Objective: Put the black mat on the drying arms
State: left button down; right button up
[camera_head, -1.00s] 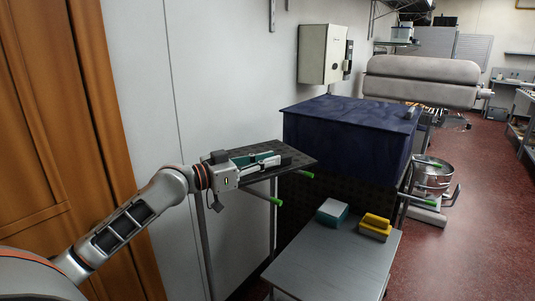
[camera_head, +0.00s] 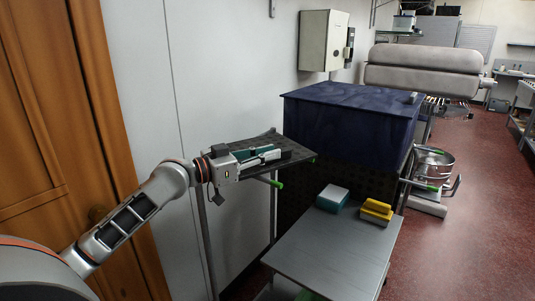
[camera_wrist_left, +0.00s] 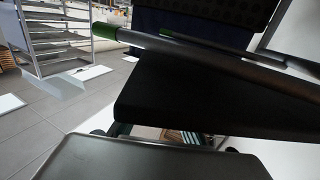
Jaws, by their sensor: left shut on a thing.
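The black mat (camera_head: 297,146) lies nearly flat at the drying arms by the wall. Two drying arms show green tips, a nearer one (camera_head: 277,183) and a farther one (camera_head: 311,160). My left gripper (camera_head: 272,155) is shut on the mat's near-left part. In the left wrist view the mat (camera_wrist_left: 190,100) is a dark sheet, and a drying arm with a green tip (camera_wrist_left: 105,32) crosses in front of part of it. I cannot tell whether the mat rests on the arms. My right gripper is not in view.
A grey table (camera_head: 330,250) stands below, with a teal-and-white block (camera_head: 332,197) and yellow blocks (camera_head: 376,210) on it. A blue-covered box (camera_head: 350,125) stands behind. The red floor at right is open.

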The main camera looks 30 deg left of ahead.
pick_arm(q)
jog(key=shift+f, duration=0.15)
jog(key=shift+f+b, duration=0.1)
jog(key=shift+b, duration=0.2)
jog(key=c, duration=1.9)
grip_release()
jog(key=shift+f, duration=0.1)
jog(key=shift+f, duration=0.1)
jog(key=v, duration=1.2)
jog(key=shift+s, duration=0.1)
